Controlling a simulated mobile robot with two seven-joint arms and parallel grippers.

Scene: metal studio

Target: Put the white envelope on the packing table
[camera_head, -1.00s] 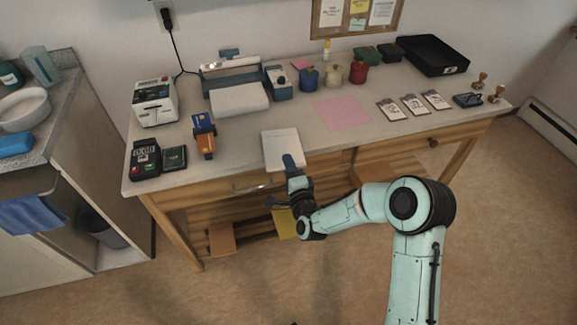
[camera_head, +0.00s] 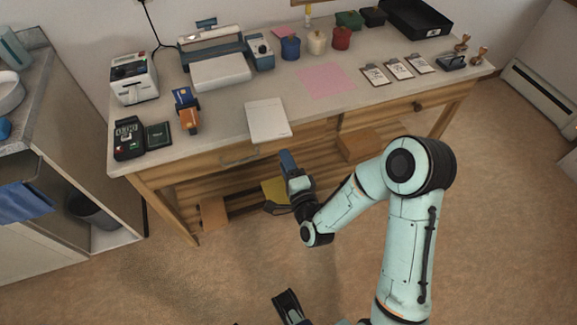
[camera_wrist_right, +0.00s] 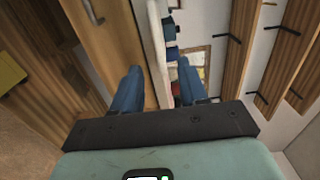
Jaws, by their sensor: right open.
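A flat white envelope (camera_head: 267,121) lies on the packing table (camera_head: 225,128), left of the middle. Its near end reaches the table's front edge and seems to stick out slightly past it. My right gripper (camera_head: 287,159) is empty and just in front of the table, short of the envelope and apart from it in the head view. In the right wrist view my open right gripper (camera_wrist_right: 157,88) shows two blue fingers spread apart, with the table's edge seen between them.
A pink sheet (camera_head: 326,80) and several clipboards (camera_head: 398,68) lie to the right. An orange-and-blue tape dispenser (camera_head: 187,112) and a white printer (camera_head: 133,80) stand to the left. A yellow item (camera_head: 275,191) is below the table. Floor in front is clear.

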